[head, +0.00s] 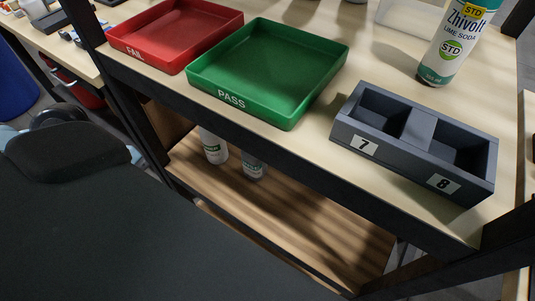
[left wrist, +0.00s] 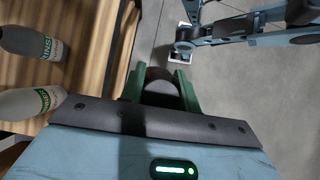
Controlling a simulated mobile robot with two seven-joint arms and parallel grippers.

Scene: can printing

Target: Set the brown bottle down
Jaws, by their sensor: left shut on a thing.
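In the left wrist view my left gripper (left wrist: 159,86) has its green fingers shut on the brown bottle (left wrist: 160,92). Only a dark, rounded part of it shows between the fingers, and its colour is hard to tell. The gripper and bottle are over the grey floor, to the right of the wooden lower shelf (left wrist: 95,45). The head view shows neither the left fingers nor the held bottle. My right gripper cannot be made out in either view.
Two bottles stand on the lower shelf (head: 300,215): one (head: 214,148), another (head: 253,167). Above, the table carries a red FAIL tray (head: 135,56), an empty green PASS tray (head: 285,112), a grey holder (head: 345,143) marked 7 and 8, and a Zhivolt bottle (head: 440,68).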

